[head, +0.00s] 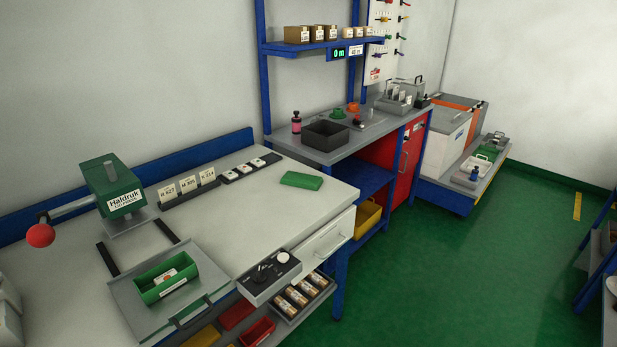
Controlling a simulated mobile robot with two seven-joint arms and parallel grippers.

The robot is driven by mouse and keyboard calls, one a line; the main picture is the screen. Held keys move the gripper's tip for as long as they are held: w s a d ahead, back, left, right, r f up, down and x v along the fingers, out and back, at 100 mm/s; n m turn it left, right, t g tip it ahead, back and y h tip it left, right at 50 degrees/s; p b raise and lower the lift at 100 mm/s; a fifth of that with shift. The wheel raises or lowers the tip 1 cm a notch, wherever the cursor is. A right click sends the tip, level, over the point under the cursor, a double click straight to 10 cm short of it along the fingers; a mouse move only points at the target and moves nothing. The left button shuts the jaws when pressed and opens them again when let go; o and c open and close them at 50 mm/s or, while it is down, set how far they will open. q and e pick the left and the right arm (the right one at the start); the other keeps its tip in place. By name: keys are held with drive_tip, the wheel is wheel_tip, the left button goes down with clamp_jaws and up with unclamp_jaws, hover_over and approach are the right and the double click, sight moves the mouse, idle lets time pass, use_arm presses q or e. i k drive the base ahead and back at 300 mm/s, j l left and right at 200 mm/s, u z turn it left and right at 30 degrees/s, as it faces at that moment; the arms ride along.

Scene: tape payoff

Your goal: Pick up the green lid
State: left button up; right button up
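The green lid (302,180) is a flat green rectangular piece. It lies on the light worktop (235,222) near its far right end. A small open green box (166,278), with a card or labelled item inside, sits on a grey plate at the front left of the worktop. Neither of my grippers is in view.
A green press marked Haldruk (110,190) with a red ball handle (41,235) stands at the left. A grey control box (268,276) is at the front edge. The worktop around the lid is clear.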

sight(306, 181)
drive_tip(key=i+l+z, duration=0.15)
drive_tip(key=i+l, duration=0.15)
drive_tip(key=i, duration=0.15)
drive_tip(key=i+l+z, duration=0.2)
drive_tip(key=i, duration=0.3)
